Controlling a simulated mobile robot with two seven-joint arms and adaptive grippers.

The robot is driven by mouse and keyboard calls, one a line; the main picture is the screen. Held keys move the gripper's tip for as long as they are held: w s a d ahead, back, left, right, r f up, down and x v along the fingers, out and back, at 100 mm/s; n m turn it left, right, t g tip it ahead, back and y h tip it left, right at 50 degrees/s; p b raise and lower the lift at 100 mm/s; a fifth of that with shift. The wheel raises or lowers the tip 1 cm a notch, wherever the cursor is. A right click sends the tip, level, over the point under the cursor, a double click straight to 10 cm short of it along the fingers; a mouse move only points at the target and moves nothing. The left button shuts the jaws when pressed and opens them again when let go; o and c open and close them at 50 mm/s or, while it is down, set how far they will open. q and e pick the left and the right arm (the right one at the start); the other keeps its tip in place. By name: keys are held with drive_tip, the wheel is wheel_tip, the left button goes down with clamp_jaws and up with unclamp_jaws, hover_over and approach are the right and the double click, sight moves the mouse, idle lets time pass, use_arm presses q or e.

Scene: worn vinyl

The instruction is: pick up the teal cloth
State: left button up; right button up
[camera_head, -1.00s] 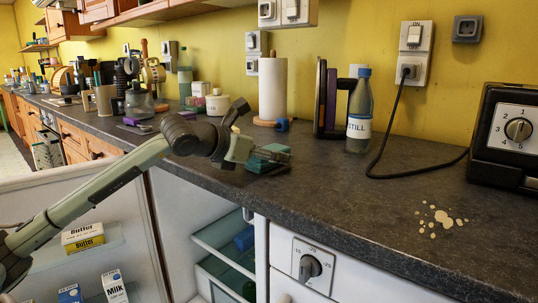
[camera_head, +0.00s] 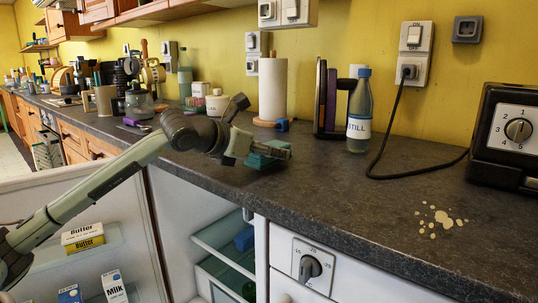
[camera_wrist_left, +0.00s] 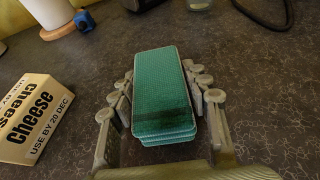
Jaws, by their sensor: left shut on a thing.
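The teal cloth (camera_head: 258,160) is a folded, layered stack over the counter near its front edge, in front of the paper towel. In the left wrist view the cloth (camera_wrist_left: 160,90) lies lengthwise between the two fingers, which press on its long sides. My left gripper (camera_head: 274,151) is shut on it; the gripper also shows in the left wrist view (camera_wrist_left: 160,98). The fingers hide part of the cloth in the head view. I cannot tell clearly whether its underside is clear of the counter. My right gripper is not in view.
A cheese box (camera_wrist_left: 35,120) lies left of the gripper in the wrist view. Behind stand a paper towel roll (camera_head: 273,90) and a water bottle (camera_head: 360,112). A black cable (camera_head: 415,172) crosses the counter (camera_head: 350,205) at right. The fridge below is open.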

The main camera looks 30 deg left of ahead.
use_arm(q)
drive_tip(key=shift+r, duration=0.55)
drive_tip(key=shift+s+a+r, duration=0.1)
drive_tip(key=shift+a+r, duration=0.1)
drive_tip(key=shift+r, duration=0.35)
drive_tip(key=shift+a+r, duration=0.15)
drive_tip(key=shift+r, duration=0.35)
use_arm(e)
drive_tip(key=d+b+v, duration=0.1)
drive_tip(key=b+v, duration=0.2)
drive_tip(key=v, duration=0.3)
use_arm(q)
drive_tip(key=s+a+r, duration=0.6)
drive_tip(key=a+r, duration=0.1)
drive_tip(key=a, duration=0.2)
drive_tip(key=shift+a+b, duration=0.15)
drive_tip(key=shift+b, duration=0.25)
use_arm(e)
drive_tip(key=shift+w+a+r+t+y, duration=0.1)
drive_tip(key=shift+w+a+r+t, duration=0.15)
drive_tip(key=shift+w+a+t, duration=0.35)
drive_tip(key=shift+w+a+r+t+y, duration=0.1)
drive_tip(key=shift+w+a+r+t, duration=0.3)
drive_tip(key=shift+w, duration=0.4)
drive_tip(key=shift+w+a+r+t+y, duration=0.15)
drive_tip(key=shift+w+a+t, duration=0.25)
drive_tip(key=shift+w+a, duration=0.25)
use_arm(q)
drive_tip(key=o, duration=0.4)
drive_tip(key=c, duration=0.4)
